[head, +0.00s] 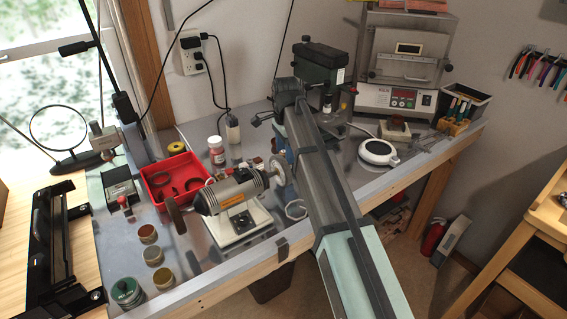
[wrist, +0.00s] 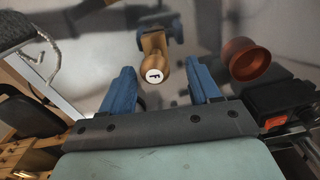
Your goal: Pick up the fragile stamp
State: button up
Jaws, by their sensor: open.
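A brass-coloured stamp (wrist: 153,44) with a round pale end bearing a small dark mark shows in the wrist view. It appears in the gap between the two blue fingers of my gripper (wrist: 161,69). The fingers are apart, with visible space on both sides of the stamp, and I see no contact. How far the stamp is beyond the fingertips is hard to tell. In the head view my arm reaches over the middle of the workbench, and I cannot pick out the stamp there; the arm may hide it.
A reddish-brown round cup (wrist: 250,62) is close to the right finger. On the workbench, a bench polisher (head: 231,190), a red tray (head: 160,197) and a pill-type bottle (head: 216,151) stand left of my arm. A white round device (head: 377,152) stands right of it.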

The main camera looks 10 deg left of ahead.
jog(key=f, duration=0.4)
jog(key=shift+s, duration=0.2)
jog(key=shift+c, duration=0.3)
jog(key=c, duration=1)
jog(key=shift+r, duration=0.1)
